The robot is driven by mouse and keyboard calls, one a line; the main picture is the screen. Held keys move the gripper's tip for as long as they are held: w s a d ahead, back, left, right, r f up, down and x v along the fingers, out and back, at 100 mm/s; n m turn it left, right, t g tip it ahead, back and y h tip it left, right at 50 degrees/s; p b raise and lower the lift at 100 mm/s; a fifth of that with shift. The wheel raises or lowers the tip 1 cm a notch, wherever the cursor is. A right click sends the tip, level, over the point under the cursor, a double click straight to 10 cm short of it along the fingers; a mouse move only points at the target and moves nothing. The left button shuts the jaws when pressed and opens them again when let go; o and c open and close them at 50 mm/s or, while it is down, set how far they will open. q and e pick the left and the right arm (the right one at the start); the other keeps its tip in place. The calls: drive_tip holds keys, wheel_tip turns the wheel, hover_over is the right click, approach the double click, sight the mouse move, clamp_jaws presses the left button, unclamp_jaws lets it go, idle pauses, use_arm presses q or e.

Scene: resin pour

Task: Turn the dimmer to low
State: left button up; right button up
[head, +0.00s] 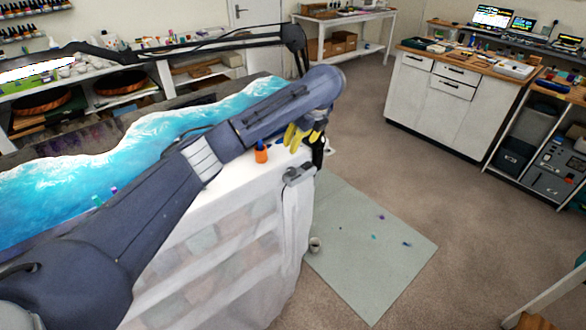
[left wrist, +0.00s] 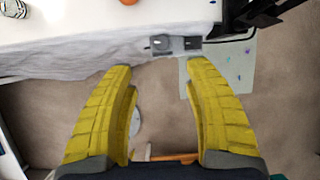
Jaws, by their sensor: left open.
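A small grey box, which looks like the dimmer (head: 298,175), sits at the near right corner of the cloth-covered table. In the left wrist view the dimmer (left wrist: 176,45) shows beyond my fingertips, at the table's edge; its setting is too small to read. My left gripper (head: 297,137) has yellow fingers and hangs above and behind the dimmer in the head view. In the left wrist view the gripper (left wrist: 158,68) is open, with its fingers wide apart and nothing between them. My right gripper is in neither view.
The white cloth-covered table (head: 225,215) carries a blue resin piece (head: 130,145) and an orange bottle (head: 261,152). A black lamp arm (head: 230,42) reaches over the resin.

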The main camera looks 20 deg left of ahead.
sight(292, 170)
use_arm(q)
drive_tip(key=shift+m, duration=0.5)
drive_tip(key=x, duration=1.1)
drive_tip(key=d+x, duration=0.1)
drive_tip(key=x, duration=0.4)
drive_tip(key=shift+s+f, duration=0.1)
drive_tip(key=shift+f, duration=0.45)
drive_tip(key=shift+c, duration=0.4)
clamp_jaws()
